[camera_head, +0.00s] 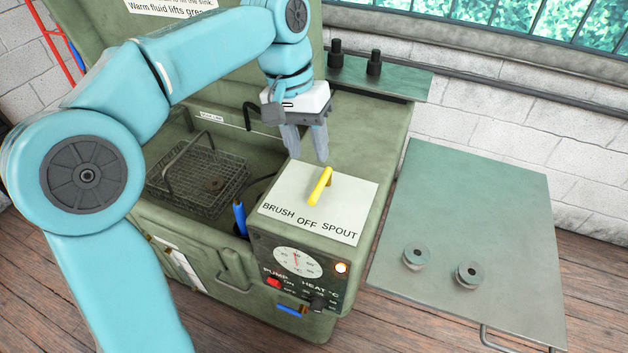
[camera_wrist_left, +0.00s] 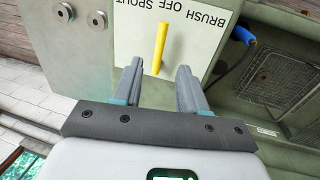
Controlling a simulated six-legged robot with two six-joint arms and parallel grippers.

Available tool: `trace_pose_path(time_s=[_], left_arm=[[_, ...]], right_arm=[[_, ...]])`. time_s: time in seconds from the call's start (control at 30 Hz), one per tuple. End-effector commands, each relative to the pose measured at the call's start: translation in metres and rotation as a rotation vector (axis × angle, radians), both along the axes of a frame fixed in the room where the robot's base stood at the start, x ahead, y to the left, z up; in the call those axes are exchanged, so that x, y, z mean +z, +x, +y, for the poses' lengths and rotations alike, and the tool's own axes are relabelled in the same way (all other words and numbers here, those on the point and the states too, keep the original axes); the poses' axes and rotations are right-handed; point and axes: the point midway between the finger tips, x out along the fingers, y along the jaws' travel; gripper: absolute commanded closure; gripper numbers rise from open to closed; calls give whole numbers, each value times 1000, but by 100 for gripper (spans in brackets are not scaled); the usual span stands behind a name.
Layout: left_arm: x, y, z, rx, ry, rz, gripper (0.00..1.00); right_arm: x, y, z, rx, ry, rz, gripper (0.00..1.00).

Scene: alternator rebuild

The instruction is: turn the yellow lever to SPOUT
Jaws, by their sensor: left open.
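The yellow lever (camera_head: 320,187) sits on a white plate (camera_head: 350,208) marked BRUSH, OFF and SPOUT, on top of the green washer's control box. Its near end points toward OFF. My left gripper (camera_head: 307,157) is open, pointing down just behind the lever, its fingers apart. In the left wrist view the lever (camera_wrist_left: 160,48) extends from the gap between the fingertips (camera_wrist_left: 160,70) toward the lettering. No contact between fingers and lever is clear. My right gripper is not in view.
A wire basket (camera_head: 195,172) sits in the wash basin, with a blue-handled brush (camera_head: 240,218) beside the control box. A green side table (camera_head: 480,210) at right holds two small round parts. Two black knobs stand on the back shelf (camera_head: 385,82).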

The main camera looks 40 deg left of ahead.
Motion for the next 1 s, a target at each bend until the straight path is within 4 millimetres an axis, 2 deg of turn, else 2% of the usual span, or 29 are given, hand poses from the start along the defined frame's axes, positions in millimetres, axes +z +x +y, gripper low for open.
trace_pose_path(time_s=[0.03, 0.1, 0.3, 0.5, 0.77, 0.8, 0.87, 0.9, 0.93, 1.0], left_arm=[[-15, 0, -2, -1, 0, 5, 58], [-31, 1, -5, 0, 0, 4, 58], [-65, 4, -10, -1, 0, 4, 58], [-80, 6, -11, 1, 0, 0, 58], [-81, 7, -11, 1, 0, 0, 58], [-81, 7, -11, 1, 0, 0, 64], [-81, 7, -11, 1, 0, 0, 84], [-81, 7, -11, 1, 0, 0, 97], [-81, 7, -11, 1, 0, 0, 100], [-81, 7, -11, 1, 0, 0, 100]], right_arm=[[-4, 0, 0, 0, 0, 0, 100], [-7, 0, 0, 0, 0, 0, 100], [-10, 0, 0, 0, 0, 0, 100], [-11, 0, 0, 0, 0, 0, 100], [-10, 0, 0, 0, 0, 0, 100], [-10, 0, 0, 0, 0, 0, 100], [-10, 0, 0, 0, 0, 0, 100], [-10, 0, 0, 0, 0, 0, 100], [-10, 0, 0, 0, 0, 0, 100], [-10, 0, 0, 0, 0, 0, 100]])
